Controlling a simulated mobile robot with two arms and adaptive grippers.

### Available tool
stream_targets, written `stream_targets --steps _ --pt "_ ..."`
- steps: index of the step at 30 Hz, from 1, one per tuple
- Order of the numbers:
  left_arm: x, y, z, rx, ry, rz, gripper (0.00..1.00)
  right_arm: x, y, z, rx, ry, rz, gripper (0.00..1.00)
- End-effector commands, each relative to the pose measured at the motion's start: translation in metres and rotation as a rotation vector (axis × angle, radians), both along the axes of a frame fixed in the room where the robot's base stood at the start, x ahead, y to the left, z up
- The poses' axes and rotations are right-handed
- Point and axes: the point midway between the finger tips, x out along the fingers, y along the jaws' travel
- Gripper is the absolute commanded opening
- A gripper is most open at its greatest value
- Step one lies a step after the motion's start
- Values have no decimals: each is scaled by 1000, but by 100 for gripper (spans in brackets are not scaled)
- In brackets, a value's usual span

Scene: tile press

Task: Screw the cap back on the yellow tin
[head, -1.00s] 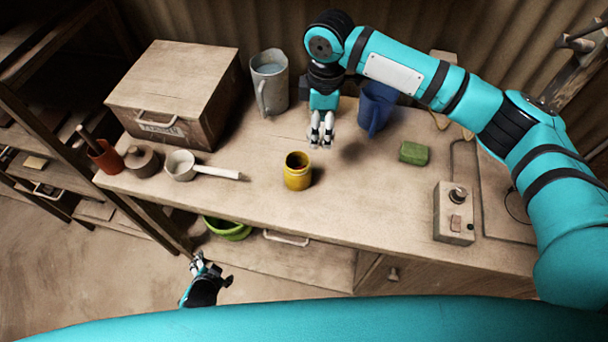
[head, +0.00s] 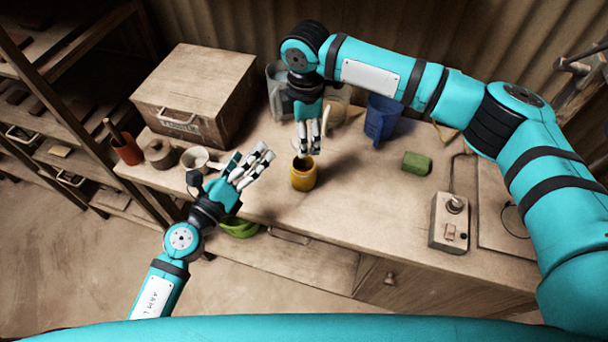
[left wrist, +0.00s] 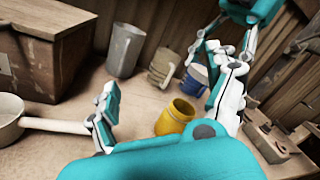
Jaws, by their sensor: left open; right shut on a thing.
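The yellow tin (head: 303,178) stands upright on the workbench, with a dark opening at its top. In the left wrist view the tin (left wrist: 174,118) stands between my left fingers, beyond them. My right gripper (head: 309,148) points down just above the tin and is shut on the cap; the fingers hide the cap, and I cannot tell whether it touches the rim. My left gripper (head: 264,160) is open and empty, to the left of the tin, with its fingers pointing toward it but apart from it.
A white saucepan (head: 194,158) stands left of my left gripper. A wooden box (head: 190,95), a grey jug (head: 279,90) and a blue jug (head: 382,118) stand behind. A green sponge (head: 416,163) and a switch box (head: 449,222) are at right. Bare bench lies in front of the sponge.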

Motion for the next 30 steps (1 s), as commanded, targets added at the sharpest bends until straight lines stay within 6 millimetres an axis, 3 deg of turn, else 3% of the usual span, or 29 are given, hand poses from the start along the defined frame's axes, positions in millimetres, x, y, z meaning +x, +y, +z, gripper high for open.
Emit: stream_targets --steps 3,10,23,30 --pt "-10 -29 -25 348 -69 -198 88 0 3 2 0 -2 17 46" --pt "-26 -39 -72 736 -103 -415 88 1 6 3 -2 -5 33 46" --pt "-28 -38 -81 798 -104 -449 88 1 6 3 -3 -5 35 46" --pt "-14 -52 -88 794 -103 -446 88 1 6 3 -3 -5 34 46"
